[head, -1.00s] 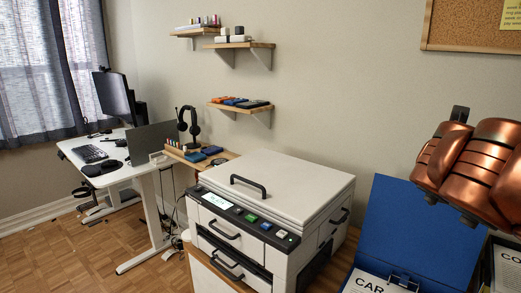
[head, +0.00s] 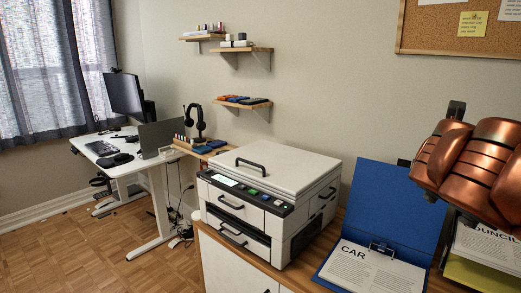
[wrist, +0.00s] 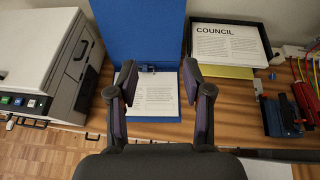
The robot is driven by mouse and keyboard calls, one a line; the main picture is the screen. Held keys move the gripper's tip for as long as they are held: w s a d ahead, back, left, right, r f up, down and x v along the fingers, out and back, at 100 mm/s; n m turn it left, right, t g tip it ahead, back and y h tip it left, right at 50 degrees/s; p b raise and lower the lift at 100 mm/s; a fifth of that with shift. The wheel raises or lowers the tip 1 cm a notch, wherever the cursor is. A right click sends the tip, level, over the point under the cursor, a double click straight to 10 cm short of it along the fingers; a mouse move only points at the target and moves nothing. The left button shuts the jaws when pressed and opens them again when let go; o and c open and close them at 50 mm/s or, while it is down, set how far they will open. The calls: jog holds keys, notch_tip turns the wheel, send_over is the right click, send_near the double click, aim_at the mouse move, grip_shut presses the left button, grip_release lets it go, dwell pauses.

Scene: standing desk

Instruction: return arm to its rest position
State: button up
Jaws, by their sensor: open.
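My gripper (wrist: 165,88) shows in the wrist view with its two dark fingers spread apart and nothing between them. It hangs above the cabinet top, over the open blue binder (wrist: 140,32). A printed sheet lies in the binder under the fingers. In the head view my copper-coloured arm (head: 470,165) is folded at the right edge; the gripper itself is outside that view. The blue binder (head: 397,200) stands open there, with the sheet headed CAR (head: 372,268) under its clip.
A white printer (head: 275,195) stands left of the binder. A black tray with a COUNCIL sheet (wrist: 228,44) is to the binder's right, near red tools and cables (wrist: 297,105). A standing desk (head: 135,165) is at the far left. Wooden floor (head: 70,245) lies open before it.

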jog(key=w+a+r+n+t+y+p, duration=0.1)
jog(key=w+a+r+n+t+y, duration=0.2)
jog(key=a+r+n, duration=0.45)
jog(key=w+a+r+n+t+y+p, duration=0.2)
jog(key=a+r+n+t+y, duration=0.1)
jog(key=a+r+n+t, duration=0.4)
jog(key=s+a+f+n+g+y+p, duration=0.1)
jog(key=s+a+f+n+g+y, duration=0.2)
jog(key=a+n, duration=0.4)
jog(key=a+f+n+g+y+p, duration=0.1)
jog(key=a+f+n+g+y, duration=0.1)
jog(key=a+n+y, duration=0.5)
jog(key=s+f+n+g+h+p, duration=0.1)
jog(key=s+f+n+g, duration=0.35)
jog(key=f, duration=0.45)
jog(key=s+f+n+g+h+p, duration=0.15)
jog(key=s+f+n+g, duration=0.3)
jog(key=f, duration=0.45)
jog(key=s+d+f+n+g+h+p, duration=0.1)
jog(key=s+d+f+n+g+h, duration=0.1)
jog(key=s+d+f, duration=0.4)
jog(key=s+d+f+n+g+h, duration=0.3)
jog(key=s+d+f+g, duration=0.3)
jog(key=s, duration=0.6)
jog(key=shift+s+d+f+g+h+p, duration=0.15)
jog(key=shift+s+d+g+h+p, duration=0.25)
jog(key=shift+d, duration=0.3)
jog(key=shift+w, duration=0.1)
jog(key=shift+c, duration=0.8)
